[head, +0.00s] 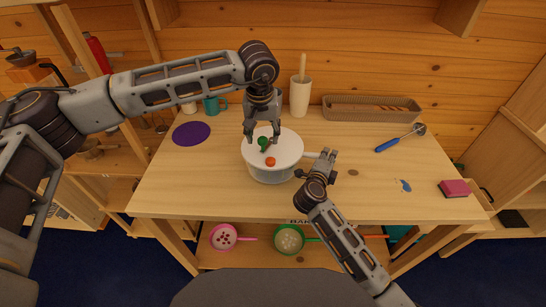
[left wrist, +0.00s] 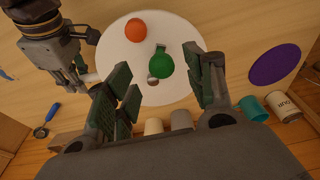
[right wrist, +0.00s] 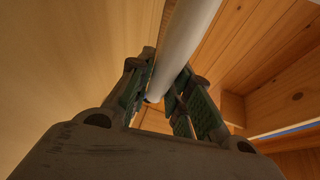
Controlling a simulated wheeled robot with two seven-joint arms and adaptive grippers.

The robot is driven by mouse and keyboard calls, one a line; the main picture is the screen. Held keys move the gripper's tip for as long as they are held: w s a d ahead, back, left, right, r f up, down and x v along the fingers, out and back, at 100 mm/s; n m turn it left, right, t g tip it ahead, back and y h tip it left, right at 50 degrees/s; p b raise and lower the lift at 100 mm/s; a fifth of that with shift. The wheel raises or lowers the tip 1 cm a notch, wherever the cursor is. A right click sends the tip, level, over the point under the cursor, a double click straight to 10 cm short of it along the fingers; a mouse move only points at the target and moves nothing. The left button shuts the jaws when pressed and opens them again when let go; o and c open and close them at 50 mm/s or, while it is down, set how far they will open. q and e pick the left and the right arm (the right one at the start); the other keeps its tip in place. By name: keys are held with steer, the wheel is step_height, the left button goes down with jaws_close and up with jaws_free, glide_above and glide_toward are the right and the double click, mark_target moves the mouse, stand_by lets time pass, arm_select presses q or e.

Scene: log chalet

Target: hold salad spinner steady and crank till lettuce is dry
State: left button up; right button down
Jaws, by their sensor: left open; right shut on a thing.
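The salad spinner is a pale bowl (head: 272,173) with a round white lid (head: 287,150), upright on the wooden table. A crank with a round green knob (head: 262,141) and an orange button (head: 270,161) are on the lid. In the left wrist view, the green knob (left wrist: 178,64) appears between the spread fingers. My left gripper (head: 262,136) is open, pointing down over the lid at the knob. My right gripper (head: 321,164) is shut on the spinner's white side handle, to the right of the bowl. In the right wrist view, the handle (right wrist: 182,42) runs between its fingers. No lettuce is visible.
A purple disc (head: 191,133) and teal mug (head: 214,105) are left of the spinner. A white crock (head: 300,98) and woven tray (head: 371,107) stand behind. A blue-handled ladle (head: 400,138) and pink block (head: 454,188) lie right. The front table edge is clear.

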arm_select(q)
steer(key=shift+s+r, duration=0.2)
steer(key=shift+r, duration=0.75)
steer(key=shift+s+r, duration=0.2)
steer(key=shift+r, duration=0.75)
arm_select(e)
steer(key=c, duration=1.2)
jaws_free()
steer(key=shift+c, duration=0.2)
steer(key=shift+s+a, duration=0.1)
steer(key=v, duration=1.1)
steer(key=shift+s+a, duration=0.15)
steer(key=shift+s, duration=0.15)
steer(key=shift+r, duration=0.1)
